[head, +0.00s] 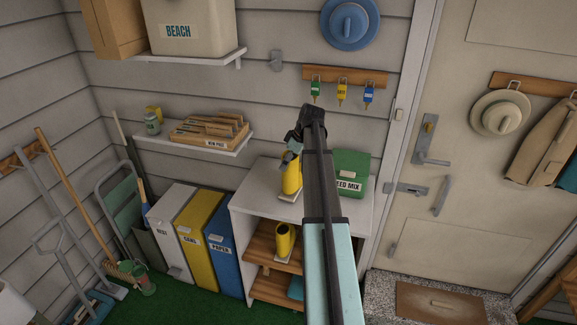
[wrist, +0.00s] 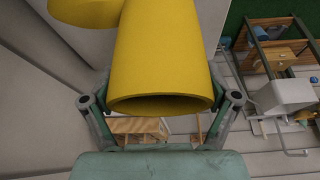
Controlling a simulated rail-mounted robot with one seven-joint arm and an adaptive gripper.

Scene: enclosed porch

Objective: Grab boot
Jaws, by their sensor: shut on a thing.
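A yellow boot (head: 291,178) is at the top of the white cabinet, partly hidden by my arm in the head view. My gripper (head: 291,158) is at the boot's upper end. In the wrist view the boot (wrist: 165,60) fills the middle with its round opening towards the camera, and my gripper's fingers (wrist: 163,98) are shut on it from both sides. A second yellow boot (head: 284,241) stands upright on a wooden shelf inside the cabinet. I cannot tell whether the held boot touches the surface below.
The white cabinet (head: 252,201) also bears a green seed mix box (head: 351,165), just right of my arm. Grey, yellow and blue bins (head: 222,252) stand close on the left. A shelf with a file box (head: 208,131) and key hooks (head: 345,75) are on the wall.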

